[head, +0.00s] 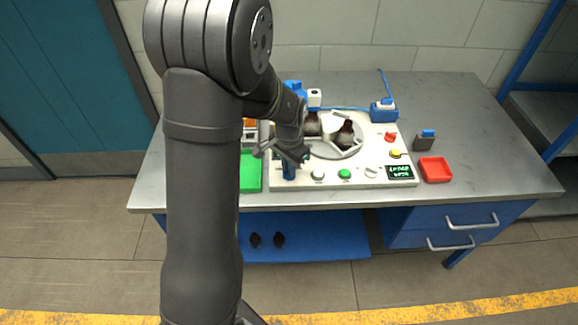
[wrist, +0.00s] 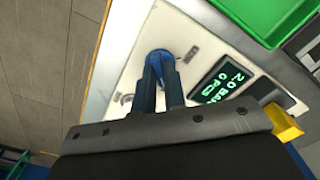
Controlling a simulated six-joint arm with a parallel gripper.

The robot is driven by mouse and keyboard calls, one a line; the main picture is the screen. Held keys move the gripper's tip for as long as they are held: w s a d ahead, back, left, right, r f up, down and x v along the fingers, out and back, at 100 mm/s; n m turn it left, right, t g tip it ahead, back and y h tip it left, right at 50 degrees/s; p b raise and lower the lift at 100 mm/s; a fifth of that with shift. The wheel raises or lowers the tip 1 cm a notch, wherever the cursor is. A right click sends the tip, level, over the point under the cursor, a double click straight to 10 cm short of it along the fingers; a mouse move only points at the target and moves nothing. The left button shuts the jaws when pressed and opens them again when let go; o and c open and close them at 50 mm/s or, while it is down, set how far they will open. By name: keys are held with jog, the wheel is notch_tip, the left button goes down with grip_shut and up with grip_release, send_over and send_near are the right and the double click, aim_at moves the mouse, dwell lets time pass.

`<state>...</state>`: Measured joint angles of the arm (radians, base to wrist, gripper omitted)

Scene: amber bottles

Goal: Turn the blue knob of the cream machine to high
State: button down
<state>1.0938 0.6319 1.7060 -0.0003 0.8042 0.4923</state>
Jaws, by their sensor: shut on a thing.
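The cream machine (head: 330,178) stands on the grey table, with a round recess holding dark brown bottles (head: 346,134) on its top. The blue knob (head: 289,171) is at its front left, partly hidden by my gripper in the head view. In the wrist view the blue knob (wrist: 160,57) sits on the cream panel between my fingertips. My gripper (wrist: 161,72) points down and is shut on the knob. A display with green text (wrist: 222,85) lies beside the knob in the wrist view. The knob's marked setting cannot be read.
A green tray (head: 250,178) is left of the machine and a red tray (head: 435,170) right of it. Green (head: 344,174), red (head: 390,136) and yellow (head: 396,153) buttons are on the panel. A blue device (head: 383,112) stands behind. The table's right side is clear.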

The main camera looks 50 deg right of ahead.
jog(key=c, duration=1.5)
grip_release()
notch_tip(320, 180, up, 18)
jog(key=shift+f, duration=0.25)
notch_tip(320, 180, down, 18)
jog(key=shift+r, duration=0.25)
